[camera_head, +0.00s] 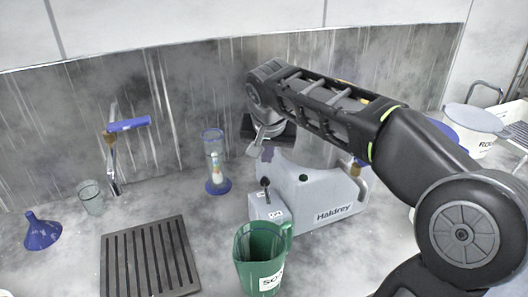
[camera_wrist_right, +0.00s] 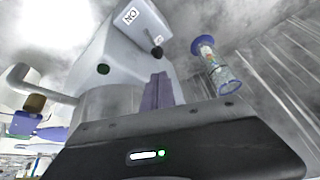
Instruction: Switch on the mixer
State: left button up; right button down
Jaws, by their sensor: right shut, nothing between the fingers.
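The mixer (camera_head: 325,195) is a pale grey machine marked "Haldrey", standing on the worktop at centre. It also shows upside down in the wrist view (camera_wrist_right: 120,50). A black-knobbed lever (camera_head: 265,183) stands at its left end, and the knob shows in the wrist view (camera_wrist_right: 156,51). Small white labels sit near the lever. A dark green round button (camera_head: 303,177) is on its top. My right gripper (camera_head: 266,154) is shut and empty above the lever end, its purple fingertips apart from the knob in the wrist view (camera_wrist_right: 158,92). My left gripper is not in view.
A green jug (camera_head: 260,262) stands in front of the mixer. A clear cylinder with a blue base (camera_head: 215,165) stands to its left. A slatted dark drain grid (camera_head: 150,260), blue funnel (camera_head: 42,232), glass beaker (camera_head: 91,197) and tap (camera_head: 113,160) are further left. A wall rises behind.

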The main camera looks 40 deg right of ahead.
aim_at(266, 189)
jog(key=shift+p+x, duration=0.8)
jog(key=shift+x, duration=4.2)
jog(key=shift+d, duration=0.1)
